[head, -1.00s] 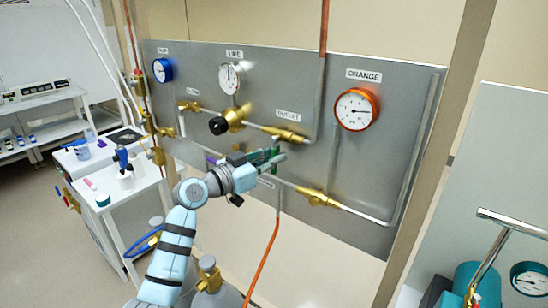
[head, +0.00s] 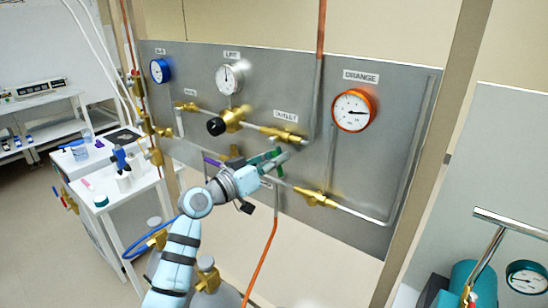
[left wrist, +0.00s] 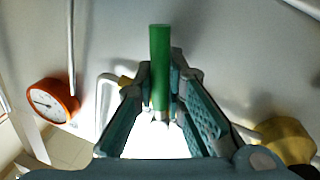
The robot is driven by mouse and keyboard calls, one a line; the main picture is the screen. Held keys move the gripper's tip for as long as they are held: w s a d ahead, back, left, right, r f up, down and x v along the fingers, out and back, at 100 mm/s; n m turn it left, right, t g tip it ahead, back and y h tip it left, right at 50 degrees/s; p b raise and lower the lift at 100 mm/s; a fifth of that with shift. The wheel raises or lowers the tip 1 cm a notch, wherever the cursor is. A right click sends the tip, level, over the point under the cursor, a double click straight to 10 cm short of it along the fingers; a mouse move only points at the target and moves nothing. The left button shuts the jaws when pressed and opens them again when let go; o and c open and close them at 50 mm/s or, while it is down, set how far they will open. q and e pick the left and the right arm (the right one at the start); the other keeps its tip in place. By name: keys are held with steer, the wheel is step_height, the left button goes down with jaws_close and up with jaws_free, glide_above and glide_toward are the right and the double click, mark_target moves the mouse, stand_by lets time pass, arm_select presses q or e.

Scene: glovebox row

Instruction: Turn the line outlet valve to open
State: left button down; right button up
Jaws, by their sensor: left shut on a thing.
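My left gripper (head: 277,158) is in front of the grey panel, just below the brass outlet valve (head: 287,137) under the OUTLET label. In the left wrist view, a green lever handle (left wrist: 160,65) stands upright between the fingers, and the gripper (left wrist: 161,100) is shut on it. In the head view the fingers hide most of the green handle, and how it joins the valve cannot be seen. My right gripper is in neither view.
The panel (head: 350,195) also carries a blue gauge (head: 160,71), a white line gauge (head: 229,79), an orange gauge (head: 353,110), a black knob (head: 216,126) and another brass valve (head: 316,198). An orange hose (head: 262,262) hangs below. A white cart (head: 112,190) stands left.

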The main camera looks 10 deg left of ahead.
arm_select(q)
steer(key=shift+s+d+r+n+p, duration=0.15)
steer(key=shift+d+n+p, duration=0.15)
steer(key=shift+n, duration=0.5)
steer(key=shift+s+d+r+n+p, duration=0.15)
steer(key=shift+d+n+p, duration=0.1)
steer(key=shift+n, duration=0.55)
steer(key=c, duration=1.6)
jaws_free()
steer(key=shift+c, duration=0.2)
steer(key=shift+t, duration=0.4)
steer(key=v, duration=1.2)
